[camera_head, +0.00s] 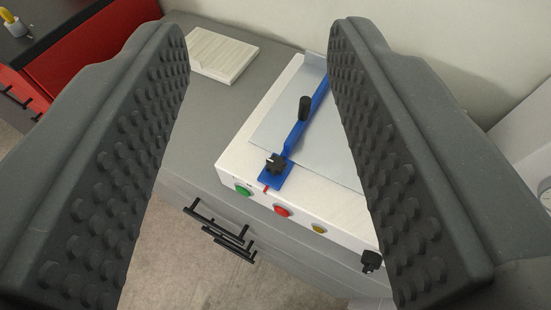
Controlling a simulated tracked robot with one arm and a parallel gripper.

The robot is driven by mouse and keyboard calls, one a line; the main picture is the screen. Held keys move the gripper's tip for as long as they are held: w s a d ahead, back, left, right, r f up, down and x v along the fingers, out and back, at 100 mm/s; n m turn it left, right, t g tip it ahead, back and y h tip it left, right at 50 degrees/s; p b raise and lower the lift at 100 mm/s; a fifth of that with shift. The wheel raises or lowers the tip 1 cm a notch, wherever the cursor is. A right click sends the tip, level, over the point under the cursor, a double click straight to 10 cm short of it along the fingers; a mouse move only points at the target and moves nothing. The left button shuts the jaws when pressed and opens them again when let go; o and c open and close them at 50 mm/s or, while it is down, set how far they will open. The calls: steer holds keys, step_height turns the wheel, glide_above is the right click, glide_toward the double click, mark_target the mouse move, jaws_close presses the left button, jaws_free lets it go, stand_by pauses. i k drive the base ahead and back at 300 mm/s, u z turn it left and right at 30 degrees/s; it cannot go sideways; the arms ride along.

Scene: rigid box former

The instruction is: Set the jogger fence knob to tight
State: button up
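The white machine (240,150) sits on a grey cabinet, with a grey plate on its top. A blue fence bar (308,112) runs slantwise across the plate. A black star-shaped knob (275,163) sits at the bar's near end, and a short red mark shows just beside its base. An upright black handle (304,108) stands further along the bar. I cannot read the knob's setting. My gripper (262,45) is open and empty; its two ribbed fingers frame the machine. The right finger hides part of the plate and the machine's right side.
Green (243,190), red (282,210) and yellow (319,230) buttons line the machine's front. Another black knob (371,261) is at its front right. A white stack (222,55) lies on the grey cabinet (185,135). A red cabinet (95,45) stands at left; a wall is behind.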

mark_target(276, 165)
steer(key=k, duration=1.3)
steer(key=u, duration=0.6)
steer(key=i, duration=1.45)
steer(key=z, duration=0.45)
